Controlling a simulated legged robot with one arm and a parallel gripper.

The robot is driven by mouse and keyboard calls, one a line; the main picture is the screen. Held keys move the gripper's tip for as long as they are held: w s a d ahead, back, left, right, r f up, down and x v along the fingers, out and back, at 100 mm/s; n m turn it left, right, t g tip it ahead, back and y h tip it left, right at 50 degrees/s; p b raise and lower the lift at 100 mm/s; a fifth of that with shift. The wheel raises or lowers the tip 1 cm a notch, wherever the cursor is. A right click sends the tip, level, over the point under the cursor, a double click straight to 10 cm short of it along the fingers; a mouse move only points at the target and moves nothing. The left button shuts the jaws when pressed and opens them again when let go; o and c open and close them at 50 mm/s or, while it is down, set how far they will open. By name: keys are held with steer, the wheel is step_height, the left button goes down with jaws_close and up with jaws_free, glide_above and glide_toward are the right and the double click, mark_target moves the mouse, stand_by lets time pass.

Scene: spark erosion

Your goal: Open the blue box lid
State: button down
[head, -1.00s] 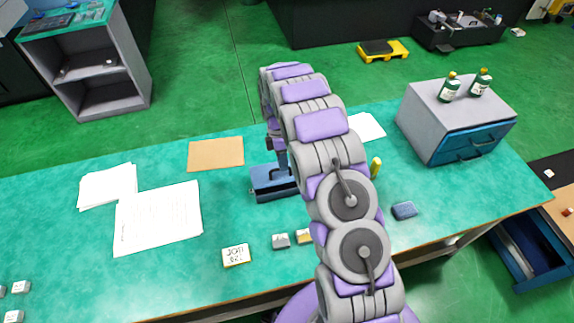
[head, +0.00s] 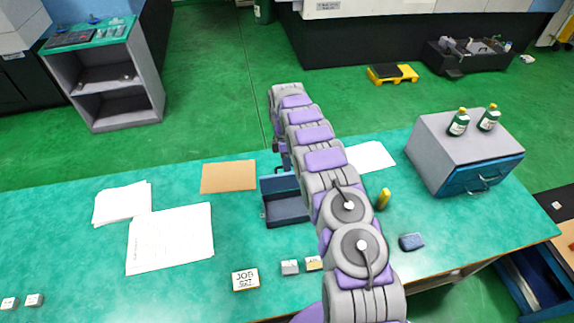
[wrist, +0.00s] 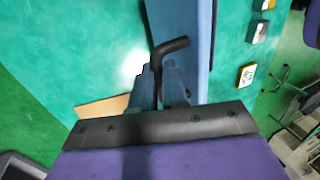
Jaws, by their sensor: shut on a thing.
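The blue box (head: 287,220) stands on the green table near the middle, left of my arm. Its lid (head: 278,184) is raised at the back, and part of the dark inside shows in the head view. My gripper (head: 284,160) is at the top of the lid, partly hidden by my arm. In the wrist view my gripper (wrist: 163,88) is shut on the black lid handle (wrist: 168,48). The blue lid (wrist: 196,50) runs beside the handle there. My arm hides the right side of the box in the head view.
A brown sheet (head: 228,176) and white papers (head: 170,238) lie left of the box. Small labelled blocks (head: 290,267) lie in front. A yellow object (head: 383,199), a blue block (head: 411,242) and a grey drawer cabinet (head: 440,150) with two bottles are to the right.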

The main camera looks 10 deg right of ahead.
steer(key=shift+w+d+f, duration=0.15)
steer(key=shift+w+f, duration=0.8)
steer(key=shift+w, duration=0.25)
steer(key=shift+w+d+r, duration=0.1)
steer(key=shift+w+d, duration=0.05)
steer(key=shift+w, duration=0.1)
steer(key=c, duration=1.2)
jaws_free()
steer(key=shift+d, duration=0.2)
steer(key=shift+o, duration=0.2)
steer(key=shift+a, duration=0.35)
